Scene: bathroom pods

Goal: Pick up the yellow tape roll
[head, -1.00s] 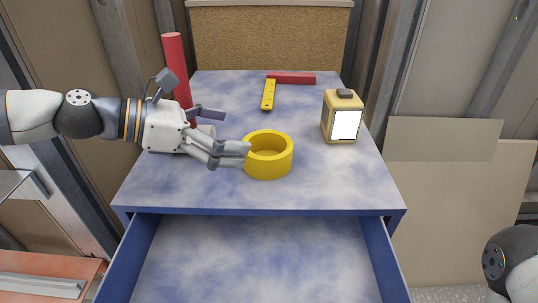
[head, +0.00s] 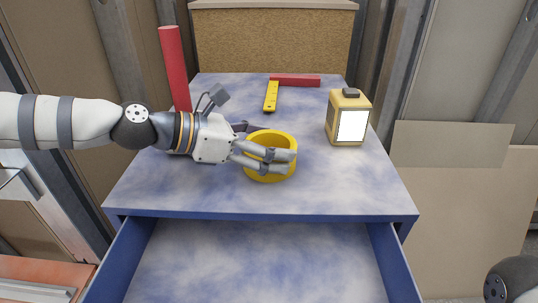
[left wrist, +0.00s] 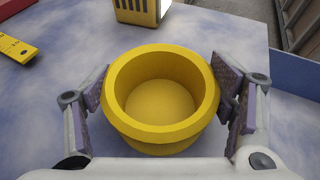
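The yellow tape roll (head: 272,177) lies flat on the blue-and-white cabinet top, near its front edge. My left gripper (head: 270,143) reaches in from the left at the roll's height. Its fingers lie on the near and far sides of the roll. In the left wrist view, the roll (left wrist: 161,137) sits between the two spread finger pads (left wrist: 160,92). The pads are very close to its sides; I cannot tell whether they touch. My right gripper is not in view; only part of my right arm shows at the lower right.
A yellow lantern-like box (head: 348,118) stands to the right of the roll. A yellow level (head: 271,97) and a red bar (head: 295,80) lie farther back. A red cylinder (head: 175,70) stands upright behind my left gripper. An open, empty drawer (head: 262,260) extends below the front edge.

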